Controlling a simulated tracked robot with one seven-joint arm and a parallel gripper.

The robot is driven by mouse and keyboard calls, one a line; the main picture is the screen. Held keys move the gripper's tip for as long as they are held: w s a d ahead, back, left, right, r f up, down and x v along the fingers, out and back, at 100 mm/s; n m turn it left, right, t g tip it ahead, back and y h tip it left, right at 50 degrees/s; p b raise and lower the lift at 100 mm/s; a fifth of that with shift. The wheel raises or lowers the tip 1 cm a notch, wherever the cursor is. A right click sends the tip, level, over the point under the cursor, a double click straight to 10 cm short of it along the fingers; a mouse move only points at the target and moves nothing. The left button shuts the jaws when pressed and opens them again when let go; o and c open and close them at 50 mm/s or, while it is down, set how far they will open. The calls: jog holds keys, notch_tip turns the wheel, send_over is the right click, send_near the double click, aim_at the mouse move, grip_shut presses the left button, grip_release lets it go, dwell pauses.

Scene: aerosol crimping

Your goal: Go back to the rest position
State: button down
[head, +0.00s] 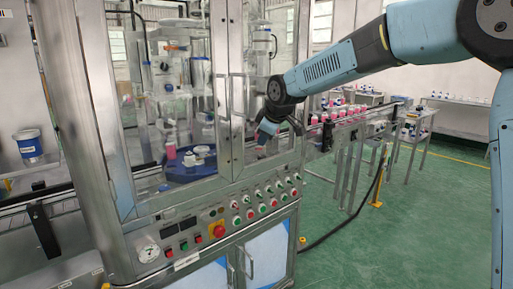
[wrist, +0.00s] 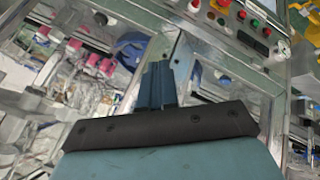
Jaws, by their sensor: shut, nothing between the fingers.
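My gripper (wrist: 157,85) shows in the wrist view with its two blue-grey fingers together and nothing between them. In the head view my arm reaches from the upper right to the machine's front, and the gripper end (head: 268,128) is small there, close to the glass doors at the cabinet's right corner. I cannot tell whether it touches the cabinet.
The glass-doored crimping machine (head: 130,215) fills the left, with a button panel and a red emergency stop (head: 219,231). A blue turntable (head: 180,172) is inside. A conveyor (head: 350,122) with pink containers runs right. Green floor (head: 430,230) is open at the right.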

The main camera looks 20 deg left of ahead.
jog(key=s+d+r+m+h, duration=0.25)
jog(key=s+d, duration=0.25)
jog(key=d, duration=0.5)
jog(key=s+d+r+m+t+h, duration=0.1)
jog(key=s+d+m, duration=0.35)
jog(key=d, duration=0.45)
jog(key=s+d+r+m+h, duration=0.15)
jog(key=s+d, duration=0.35)
jog(key=d, duration=0.5)
jog(key=s+d+f+m, duration=0.2)
jog(key=s+d+m, duration=0.2)
jog(key=s+d, duration=0.3)
jog(key=s+d+f+m, duration=0.3)
jog(key=s+d+m, duration=0.2)
jog(key=s, duration=0.7)
jog(key=shift+d+f+g, duration=0.35)
jog(key=shift+d+g, duration=0.05)
jog(key=shift+d, duration=0.7)
